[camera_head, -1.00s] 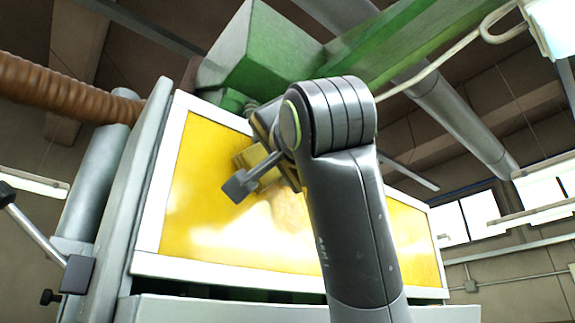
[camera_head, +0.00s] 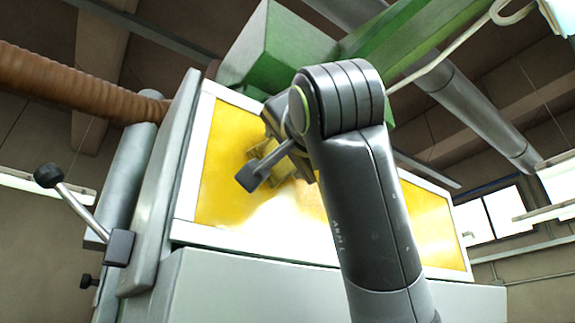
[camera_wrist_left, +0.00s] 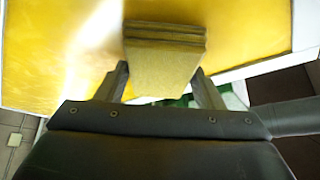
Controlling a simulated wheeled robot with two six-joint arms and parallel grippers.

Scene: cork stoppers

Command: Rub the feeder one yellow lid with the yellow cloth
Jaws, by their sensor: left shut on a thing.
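The yellow lid (camera_head: 226,150) is a wide, glossy, translucent panel in a white frame, on the front of a grey machine. It fills the upper part of the left wrist view (camera_wrist_left: 60,40). My left gripper (camera_wrist_left: 160,84) is shut on the yellow cloth (camera_wrist_left: 166,62), a folded, layered, dull yellow pad. In the head view my left gripper (camera_head: 272,158) is over the lid's upper left half, with the cloth at the lid's face. I cannot tell whether the cloth touches it. My arm hides the lid's middle. My right gripper is not in view.
A green housing (camera_head: 272,50) rises above the lid. A brown ribbed hose (camera_head: 75,88) and a grey pipe (camera_head: 133,175) are at the left. A lever with a black knob (camera_head: 75,200) sticks out at the lower left. A grey panel (camera_head: 250,290) lies below the lid.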

